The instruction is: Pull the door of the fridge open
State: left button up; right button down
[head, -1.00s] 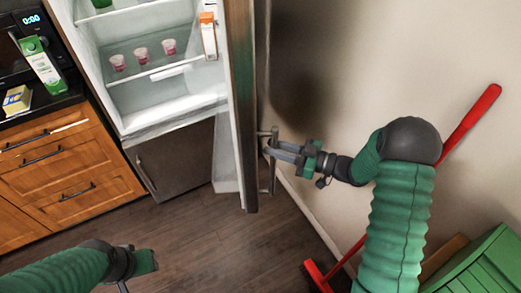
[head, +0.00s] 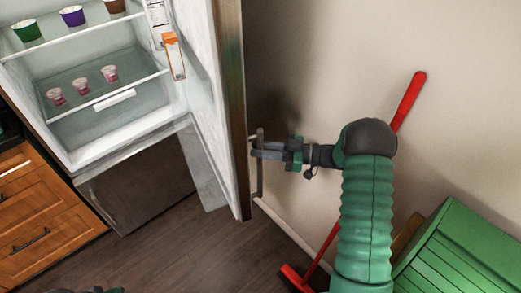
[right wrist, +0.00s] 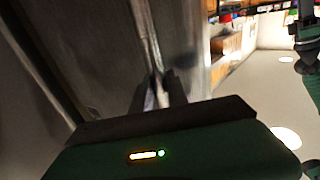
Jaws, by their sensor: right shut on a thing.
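The fridge (head: 105,155) stands at the left of the head view with its inside showing. Its door (head: 229,110) is swung wide open towards the wall on the right. The door handle (head: 260,180) is a vertical bar on the door's outer face. My right gripper (head: 258,151) is shut on this handle near its upper part. In the right wrist view the gripper's fingers (right wrist: 160,95) close around the bar, against the dark door face (right wrist: 85,50). Only a small part of my left arm shows at the bottom left edge of the head view; its jaws are out of view.
Small pink cups (head: 82,85) and other tubs (head: 73,16) stand on the fridge shelves. An orange carton (head: 174,55) sits in the door rack. A red-handled broom (head: 408,101) and a green slatted box (head: 460,250) stand on the right. The wall is close behind the door.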

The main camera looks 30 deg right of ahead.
jog(key=c, duration=1.7)
grip_release()
jog(key=shift+w+r, duration=0.15)
jog(key=shift+r, duration=0.05)
jog(key=o, duration=0.4)
jog(key=shift+w+a+f, duration=0.1)
jog(key=shift+w+f, duration=0.05)
jog(key=shift+f, duration=0.05)
